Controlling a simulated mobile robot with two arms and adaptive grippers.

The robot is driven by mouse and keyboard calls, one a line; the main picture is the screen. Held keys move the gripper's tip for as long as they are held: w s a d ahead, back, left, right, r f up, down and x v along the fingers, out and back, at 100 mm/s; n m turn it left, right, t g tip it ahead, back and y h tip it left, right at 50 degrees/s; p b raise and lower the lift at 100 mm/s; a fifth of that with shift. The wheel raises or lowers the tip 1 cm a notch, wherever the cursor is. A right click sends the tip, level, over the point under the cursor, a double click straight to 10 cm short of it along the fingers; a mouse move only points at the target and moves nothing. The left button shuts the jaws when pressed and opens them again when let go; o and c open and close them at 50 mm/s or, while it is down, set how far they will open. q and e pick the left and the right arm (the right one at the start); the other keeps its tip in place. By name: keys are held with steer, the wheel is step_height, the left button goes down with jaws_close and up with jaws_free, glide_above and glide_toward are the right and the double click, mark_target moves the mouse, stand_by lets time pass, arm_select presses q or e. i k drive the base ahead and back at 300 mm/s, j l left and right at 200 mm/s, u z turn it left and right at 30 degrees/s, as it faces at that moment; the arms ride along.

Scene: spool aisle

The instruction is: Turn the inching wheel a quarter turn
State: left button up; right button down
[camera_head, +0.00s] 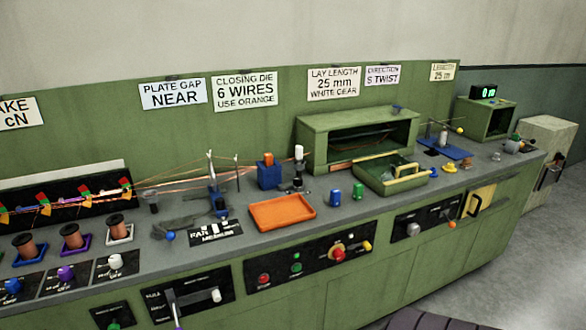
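No part is clearly marked as the inching wheel, and I cannot tell which one it is. Round candidates on the green console front are a grey knob (413,229) on the right black panel and a red knob with yellow (338,254) on the middle panel. A white-tipped handle (215,295) sits on the lower left panel. On the top, a white-topped upright handle (299,153) stands beside a blue block (269,175). Neither of my grippers is in view.
The grey bench top holds an orange tray (282,212), a green tray with a yellow handle (385,182), copper spools (71,237) and a green open-fronted housing (315,137). Thin wires run across the left part. Clear floor (545,245) lies at right.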

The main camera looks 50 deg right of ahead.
mark_target(413, 229)
steer(key=z, duration=2.65)
steer(key=i+l, duration=0.2)
steer(key=i+l+u, duration=0.1)
steer(key=l, duration=0.3)
steer(key=i+l+u, duration=0.1)
steer(key=i+l, duration=0.35)
steer(key=l, duration=0.25)
steer(key=i+l+u, duration=0.1)
steer(key=l, duration=0.25)
steer(key=i, duration=0.05)
